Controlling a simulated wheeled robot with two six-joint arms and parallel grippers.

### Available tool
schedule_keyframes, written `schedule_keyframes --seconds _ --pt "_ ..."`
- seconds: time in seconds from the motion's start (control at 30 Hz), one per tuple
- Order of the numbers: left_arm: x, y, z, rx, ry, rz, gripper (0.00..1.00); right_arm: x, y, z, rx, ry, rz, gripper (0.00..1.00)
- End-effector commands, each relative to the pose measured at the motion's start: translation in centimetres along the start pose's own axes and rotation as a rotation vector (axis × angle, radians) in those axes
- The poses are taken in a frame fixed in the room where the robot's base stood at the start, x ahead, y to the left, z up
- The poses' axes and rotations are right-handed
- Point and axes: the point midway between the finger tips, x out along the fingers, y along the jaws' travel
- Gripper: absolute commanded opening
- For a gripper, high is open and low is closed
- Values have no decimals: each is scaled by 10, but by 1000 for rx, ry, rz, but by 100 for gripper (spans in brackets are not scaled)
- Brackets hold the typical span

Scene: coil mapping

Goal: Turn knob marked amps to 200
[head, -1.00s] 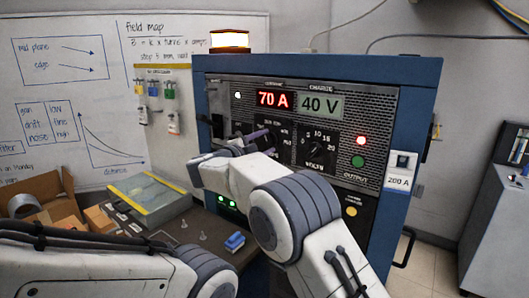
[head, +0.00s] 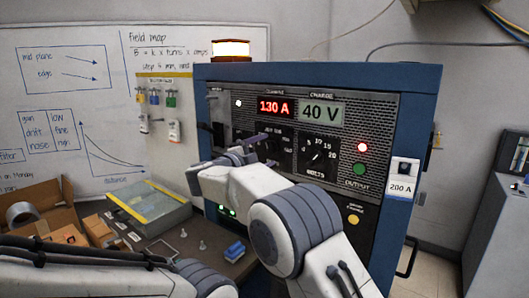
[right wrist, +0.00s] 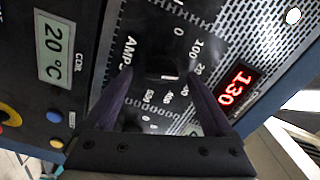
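The blue power supply (head: 300,72) stands at centre in the head view. Its red display (head: 275,107) reads 130 A, and the green one (head: 321,111) reads 40 V. In the right wrist view the dark knob (right wrist: 158,62) sits by the AMPS lettering, between the fingers of my right gripper (right wrist: 158,78), which appears shut on it. The red display (right wrist: 238,87) also shows there, reading 130. In the head view my right gripper (head: 262,138) is at the amps dial, largely hiding it. My left arm crosses the lower left; its gripper is out of frame.
The volts knob (head: 316,155) is right of the amps dial. A tag reading 200 A (head: 401,188) is on the right side.

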Motion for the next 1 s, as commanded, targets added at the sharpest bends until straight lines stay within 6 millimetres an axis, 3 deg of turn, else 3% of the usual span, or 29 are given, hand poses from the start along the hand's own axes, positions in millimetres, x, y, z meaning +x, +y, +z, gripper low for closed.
schedule_keyframes --seconds 0.27,0.7,1.0 --pt "3 0 0 0 0 0 50 -7 0 0 1 -1 -2 88" --pt "20 -2 1 0 0 0 50 -87 0 1 2 -3 -2 88" --pt "22 -2 1 0 0 0 50 -105 0 0 0 1 0 88"
